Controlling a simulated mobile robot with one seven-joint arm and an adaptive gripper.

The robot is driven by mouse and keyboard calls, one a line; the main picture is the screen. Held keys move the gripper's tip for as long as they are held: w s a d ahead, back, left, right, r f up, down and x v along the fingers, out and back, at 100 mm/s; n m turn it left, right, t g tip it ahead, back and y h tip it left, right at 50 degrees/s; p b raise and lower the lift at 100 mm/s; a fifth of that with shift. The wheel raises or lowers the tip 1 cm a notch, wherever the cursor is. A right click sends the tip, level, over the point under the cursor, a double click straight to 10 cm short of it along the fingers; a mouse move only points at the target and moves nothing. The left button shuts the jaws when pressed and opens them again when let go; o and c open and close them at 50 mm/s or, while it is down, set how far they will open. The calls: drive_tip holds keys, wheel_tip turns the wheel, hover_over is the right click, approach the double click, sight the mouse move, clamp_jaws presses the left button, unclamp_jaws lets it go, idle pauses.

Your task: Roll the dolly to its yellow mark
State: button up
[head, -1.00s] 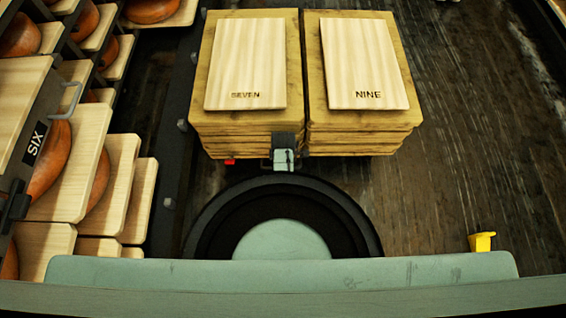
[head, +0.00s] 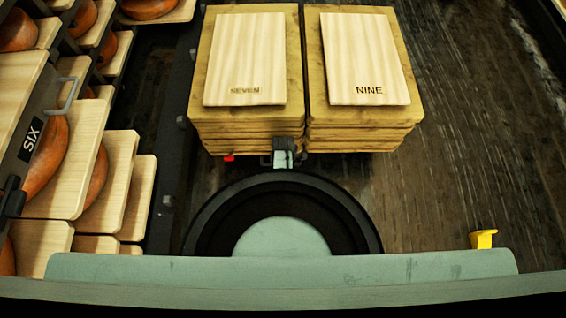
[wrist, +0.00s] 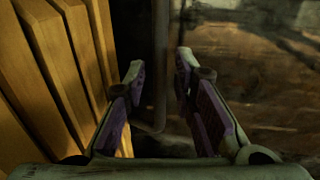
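The dolly's load shows in the head view as two side-by-side stacks of brown boards (head: 300,134), topped by pale boards marked SEVEN (head: 246,55) and NINE (head: 364,55). The dolly's frame is mostly hidden under them. In the wrist view, stacked boards (wrist: 65,60) stand close to the left of my gripper (wrist: 162,72). Its fingers are apart, with a dark upright bar (wrist: 159,40) showing between or beyond them; contact cannot be told. A small grey part (head: 284,152) sits at the stacks' near edge; I cannot tell whether it is my gripper. A yellow piece (head: 483,239) is at lower right.
A rack (head: 60,75) with cheese wheels on boards, one unit labelled SIX (head: 31,141), runs along the left. A dark rail (head: 180,160) separates it from the stacks. The dark plank floor (head: 470,130) is clear to the right of the stacks.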

clamp_jaws()
drive_tip(key=shift+w, duration=0.1)
idle(0.6)
